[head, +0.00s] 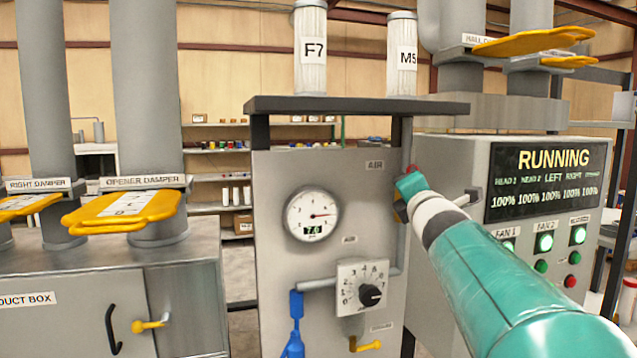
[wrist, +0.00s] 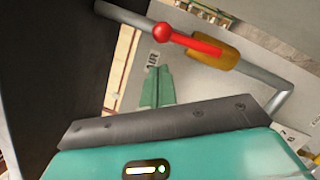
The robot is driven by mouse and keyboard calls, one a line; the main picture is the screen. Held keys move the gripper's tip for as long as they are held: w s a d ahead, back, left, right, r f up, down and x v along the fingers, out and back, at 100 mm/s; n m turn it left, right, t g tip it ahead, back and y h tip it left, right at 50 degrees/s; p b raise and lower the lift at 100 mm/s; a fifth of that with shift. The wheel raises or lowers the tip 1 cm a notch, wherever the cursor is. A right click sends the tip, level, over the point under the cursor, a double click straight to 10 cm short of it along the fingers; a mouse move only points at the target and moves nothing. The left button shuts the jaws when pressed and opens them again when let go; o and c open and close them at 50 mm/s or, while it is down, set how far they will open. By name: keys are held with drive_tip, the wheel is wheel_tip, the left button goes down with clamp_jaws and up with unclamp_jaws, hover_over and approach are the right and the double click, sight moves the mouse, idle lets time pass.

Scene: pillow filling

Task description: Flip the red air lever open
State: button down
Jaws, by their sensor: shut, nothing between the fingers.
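The red air lever (wrist: 188,40) has a round ball end and lies roughly along the grey pipe (wrist: 262,78), over an orange valve body (wrist: 216,52). In the head view only a small red bit of the lever (head: 411,168) shows above my gripper (head: 404,188); the rest is hidden behind it. In the wrist view my green gripper fingers (wrist: 157,75) are together and empty. They point at the panel just below the ball end, beside the lever in the picture. I cannot tell whether they touch it.
The grey panel (head: 275,265) carries a round gauge (head: 313,215), a dial (head: 370,293) and a small yellow handle (head: 366,345). A dark shelf (head: 355,106) overhangs the panel. A control cabinet with a RUNNING screen (head: 545,180) stands close on the right.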

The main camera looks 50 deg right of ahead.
drive_tip(key=v, duration=1)
drive_tip(key=shift+a+r, duration=0.2)
drive_tip(key=shift+a, duration=0.05)
drive_tip(key=w+a+f+n+y, duration=0.4)
drive_tip(key=w+a+n+y, duration=0.1)
drive_tip(key=a+n, duration=0.55)
drive_tip(key=w+a+f+n+t+y, duration=0.1)
drive_tip(key=w+a+f+n+y, duration=0.4)
drive_tip(key=a+n, duration=0.5)
drive_tip(key=w+a+f+n+y, duration=0.3)
drive_tip(key=w+a+n+y, duration=0.3)
drive_tip(key=a+n, duration=0.45)
drive_tip(key=s+a+f+n+g, duration=0.2)
drive_tip(key=a+f+n+g, duration=0.1)
drive_tip(key=f+n, duration=0.3)
drive_tip(key=s+a+f+n+g+h, duration=0.1)
drive_tip(key=s+a+f+n+g, duration=0.2)
drive_tip(key=f+n, duration=0.4)
drive_tip(key=s+a+f+n+g+h, duration=0.1)
drive_tip(key=s+a+f+n+g, duration=0.2)
drive_tip(key=n, duration=0.9)
wheel_tip(320, 180, down, 3)
drive_tip(key=shift+a+f+n, duration=0.2)
drive_tip(key=shift+a+n, duration=0.1)
drive_tip(key=shift+a, duration=0.05)
